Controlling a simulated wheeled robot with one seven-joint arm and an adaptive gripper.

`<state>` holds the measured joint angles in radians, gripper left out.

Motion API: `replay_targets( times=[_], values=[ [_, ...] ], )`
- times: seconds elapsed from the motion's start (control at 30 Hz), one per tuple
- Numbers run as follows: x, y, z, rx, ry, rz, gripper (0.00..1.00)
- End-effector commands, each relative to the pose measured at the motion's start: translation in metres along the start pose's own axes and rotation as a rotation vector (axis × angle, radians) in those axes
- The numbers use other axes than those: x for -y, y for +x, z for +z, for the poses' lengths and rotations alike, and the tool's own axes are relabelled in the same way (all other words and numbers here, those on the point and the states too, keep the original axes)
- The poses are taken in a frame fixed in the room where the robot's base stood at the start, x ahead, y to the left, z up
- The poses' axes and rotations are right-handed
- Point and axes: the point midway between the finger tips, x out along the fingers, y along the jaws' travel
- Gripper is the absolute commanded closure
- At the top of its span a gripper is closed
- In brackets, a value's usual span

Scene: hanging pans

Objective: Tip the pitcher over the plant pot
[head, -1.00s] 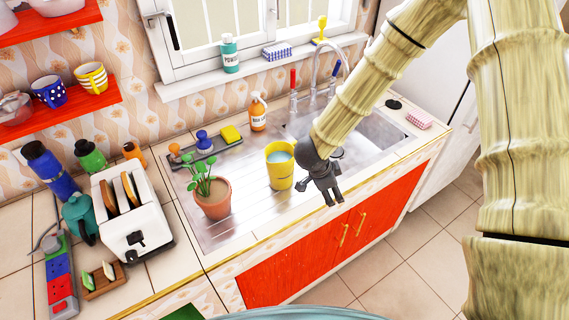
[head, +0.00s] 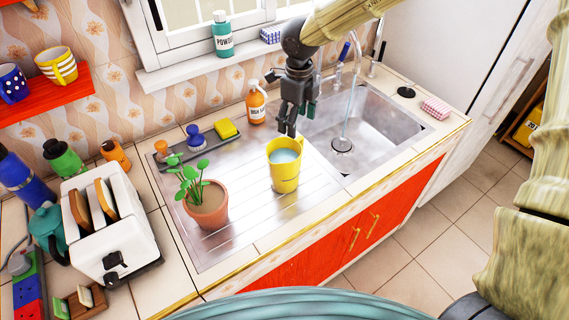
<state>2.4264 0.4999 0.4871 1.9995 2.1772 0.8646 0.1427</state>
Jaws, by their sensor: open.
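The yellow pitcher (head: 285,177) stands upright on the metal draining board, with pale bluish liquid inside. The plant pot (head: 207,206) is terracotta with a green leafy plant, and stands on the draining board to the left of the pitcher, apart from it. My gripper (head: 289,132) is open and empty. It points downward with its fingertips just above the pitcher's back rim in the picture; I cannot tell whether it touches the pitcher.
The sink basin (head: 380,125) with running water lies to the right. An orange soap bottle (head: 256,104) and a tray with a yellow sponge (head: 226,129) stand behind. A white toaster (head: 110,230) stands at left.

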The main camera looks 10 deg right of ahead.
Motion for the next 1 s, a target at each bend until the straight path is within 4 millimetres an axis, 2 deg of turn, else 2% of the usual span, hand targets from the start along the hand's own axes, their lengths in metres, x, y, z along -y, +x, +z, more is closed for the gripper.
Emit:
replay_targets(
  times=[0.13, 0.43, 0.7, 1.0],
  values=[
    [0.001, 0.018, -0.002, -0.003, 0.002, -0.001, 0.28],
    [0.001, 0.036, -0.002, -0.004, 0.0, -0.001, 0.28],
    [0.001, 0.07, -0.003, -0.003, -0.002, -0.002, 0.28],
    [0.002, 0.079, -0.002, 0.0, -0.002, -0.002, 0.28]
  ],
)
